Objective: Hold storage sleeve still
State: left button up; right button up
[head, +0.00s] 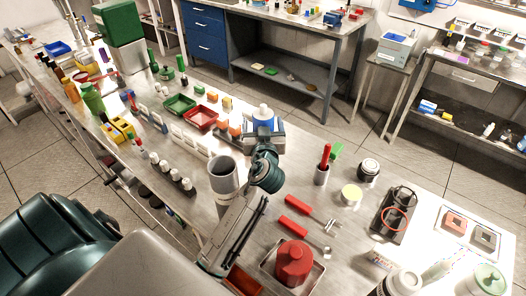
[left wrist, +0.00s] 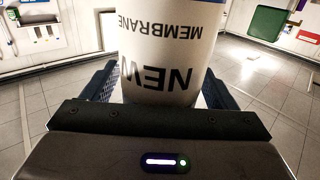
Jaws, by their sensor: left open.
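The storage sleeve looks to be the white cylinder (left wrist: 165,50) lettered NEW MEMBRANE, upside down in the left wrist view, with a blue band at the top edge. In the head view it seems to be the blue and white piece (head: 263,119) on the bench, largely hidden by my wrist. My left gripper (head: 265,134) is open around it. In the left wrist view the dark blue fingers of this gripper (left wrist: 158,88) stand on both sides of the cylinder. Finger contact cannot be told. My right gripper is not in view.
A grey open-topped tube (head: 223,172) stands close beside my left arm. A red tray (head: 201,118) and a green tray (head: 179,105) lie beyond it.

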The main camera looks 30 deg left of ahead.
pick_arm(q)
jog(key=shift+d, duration=0.1)
jog(key=c, duration=1.6)
jog(key=shift+r, duration=0.1)
grip_shut()
jog(key=shift+r, duration=0.1)
